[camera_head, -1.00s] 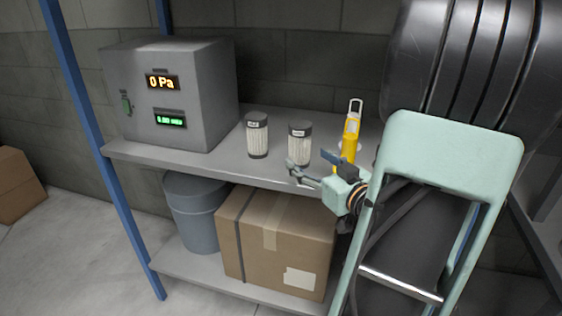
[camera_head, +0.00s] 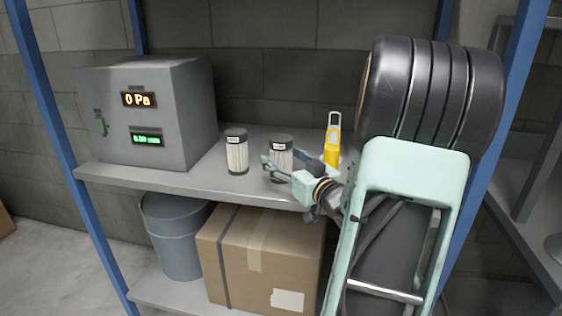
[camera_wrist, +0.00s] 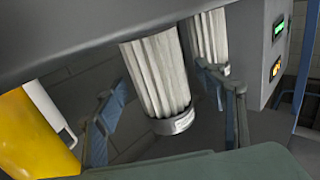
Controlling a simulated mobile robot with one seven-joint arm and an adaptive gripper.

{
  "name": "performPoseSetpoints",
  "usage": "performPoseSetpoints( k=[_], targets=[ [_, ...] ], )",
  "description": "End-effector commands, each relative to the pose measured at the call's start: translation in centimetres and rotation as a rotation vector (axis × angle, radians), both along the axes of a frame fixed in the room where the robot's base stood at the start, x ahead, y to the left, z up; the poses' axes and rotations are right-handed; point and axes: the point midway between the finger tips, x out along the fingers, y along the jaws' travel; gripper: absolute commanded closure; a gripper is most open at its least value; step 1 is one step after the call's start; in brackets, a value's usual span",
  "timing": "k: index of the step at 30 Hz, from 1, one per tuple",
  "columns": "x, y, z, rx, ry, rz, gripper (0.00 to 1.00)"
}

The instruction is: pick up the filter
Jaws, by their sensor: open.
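Two white pleated filters with dark caps stand upright on the upper shelf: the left filter (camera_head: 237,155) and the right filter (camera_head: 281,152). My gripper (camera_head: 280,166) is open in front of the right filter and hides part of its lower body. The wrist view looks upside down. There the nearer filter (camera_wrist: 158,75) shows between the spread fingers of my gripper (camera_wrist: 161,82), with its cap lowest in the picture. The other filter (camera_wrist: 210,38) stands behind it, near the right finger. I see no clear contact between the fingers and the filter.
A grey box with displays (camera_head: 150,120) stands at the shelf's left. A yellow device (camera_head: 332,143) stands just right of the right filter; it also shows in the wrist view (camera_wrist: 30,130). Below are a cardboard box (camera_head: 258,262) and a grey bin (camera_head: 175,240). A black ribbed cylinder (camera_head: 430,95) is at right.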

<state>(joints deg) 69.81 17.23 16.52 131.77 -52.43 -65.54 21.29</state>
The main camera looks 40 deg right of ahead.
Motion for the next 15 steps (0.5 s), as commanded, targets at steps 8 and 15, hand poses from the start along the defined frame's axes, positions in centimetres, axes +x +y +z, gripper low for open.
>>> performPoseSetpoints(
  k=[8, 15],
  targets=[
    [1.16, -0.13, 0.00, 0.001, 0.000, 0.000, 0.36],
    [1.12, -0.12, 0.01, 0.000, 0.000, 0.000, 0.54]
  ],
)
